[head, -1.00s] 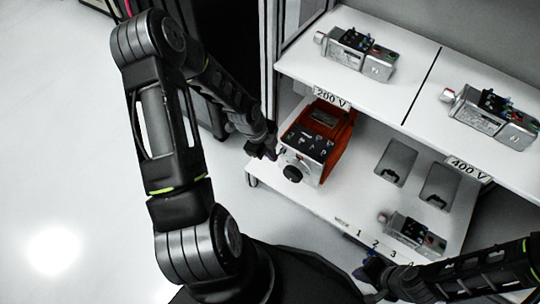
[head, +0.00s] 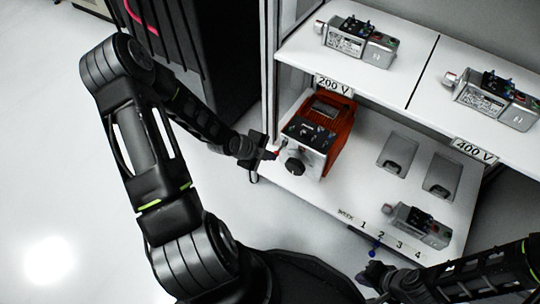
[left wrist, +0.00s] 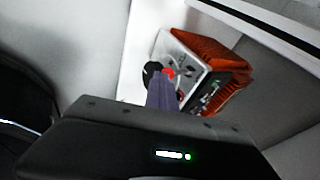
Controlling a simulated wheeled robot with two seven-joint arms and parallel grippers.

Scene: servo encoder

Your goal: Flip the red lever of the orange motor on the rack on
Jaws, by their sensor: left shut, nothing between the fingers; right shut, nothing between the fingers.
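The orange motor (head: 333,131) with a silver front stands on the lower rack shelf (head: 370,182), near its left end. It has a black knob (head: 295,166) on the front. The red lever (head: 281,147) shows small at the front's left side; in the left wrist view it is a red spot (left wrist: 168,72) beside the black knob (left wrist: 152,70). My left gripper (head: 273,154) is shut and empty, its tips right at the lever; whether they touch is unclear. In the left wrist view its fingers (left wrist: 162,92) partly hide the lever. My right gripper (head: 368,274) is shut, low, in front of the shelf.
Grey motors stand on the upper shelf (head: 400,60), and another grey one (head: 418,222) stands on the lower shelf. A rack post (head: 269,80) rises at left. The shelf's front middle is clear.

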